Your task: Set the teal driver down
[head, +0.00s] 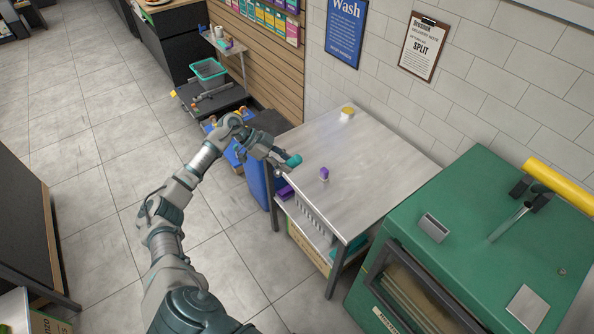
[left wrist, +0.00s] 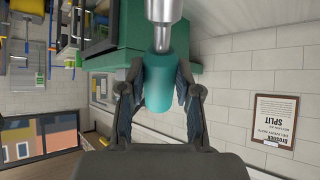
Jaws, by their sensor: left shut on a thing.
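My left gripper (head: 279,155) is shut on the teal driver (head: 294,160), near the left edge of the steel table (head: 370,150). In the left wrist view the driver's teal handle (left wrist: 158,92) sits between both fingers of the gripper (left wrist: 157,95), with a grey metal part beyond it at the top of the picture. In the head view the driver looks above or at the tabletop; I cannot tell whether it touches. My right gripper is in neither view.
A small purple item (head: 324,173) stands on the table close to the driver. A yellow-topped item (head: 347,112) is at the back corner. The table's middle and right are clear. A green machine (head: 460,215) stands to the right, and a tiled wall behind.

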